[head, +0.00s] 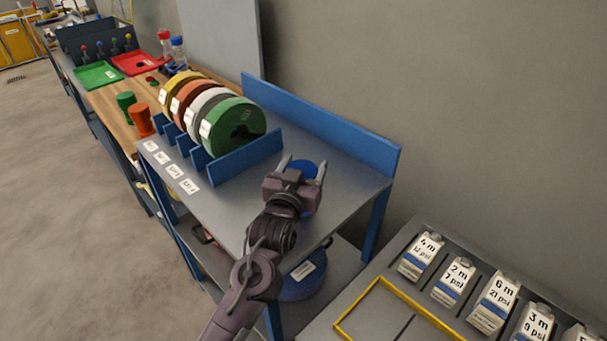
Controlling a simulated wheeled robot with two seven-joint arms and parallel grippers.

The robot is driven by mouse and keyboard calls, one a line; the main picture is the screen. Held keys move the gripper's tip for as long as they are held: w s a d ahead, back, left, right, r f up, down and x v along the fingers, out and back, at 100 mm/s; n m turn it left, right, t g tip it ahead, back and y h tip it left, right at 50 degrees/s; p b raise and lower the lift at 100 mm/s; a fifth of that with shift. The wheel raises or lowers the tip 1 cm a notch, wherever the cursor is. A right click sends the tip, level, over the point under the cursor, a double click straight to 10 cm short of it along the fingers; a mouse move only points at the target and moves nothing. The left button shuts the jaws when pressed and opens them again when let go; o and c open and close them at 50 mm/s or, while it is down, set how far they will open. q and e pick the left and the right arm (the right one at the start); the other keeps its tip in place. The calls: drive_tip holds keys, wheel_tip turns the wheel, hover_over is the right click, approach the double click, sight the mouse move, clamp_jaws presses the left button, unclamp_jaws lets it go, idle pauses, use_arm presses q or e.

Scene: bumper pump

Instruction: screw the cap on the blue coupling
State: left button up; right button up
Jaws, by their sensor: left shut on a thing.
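My left gripper (304,168) is over the right part of the grey table top, its two fingers on either side of a round blue thing (301,167). It is shut on this blue thing, which is mostly hidden behind the gripper body. I cannot tell whether it is the blue coupling, its cap or something else, nor whether it touches the table. No other cap or blue coupling can be made out for sure. My right gripper is not in view.
Yellow, orange, white and green rolls (236,126) stand in a blue rack on the grey table (226,203). A blue coil (304,276) lies on the shelf below. Labelled packs (421,257) and a yellow frame (398,283) are at lower right. Green (98,76) and red (134,63) trays lie farther back.

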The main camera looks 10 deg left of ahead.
use_arm(q)
wheel_tip(320, 180, up, 19)
drive_tip(key=b, duration=0.1)
drive_tip(key=shift+r, duration=0.2)
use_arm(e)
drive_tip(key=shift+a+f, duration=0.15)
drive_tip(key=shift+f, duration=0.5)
use_arm(q)
drive_tip(key=shift+f, duration=0.1)
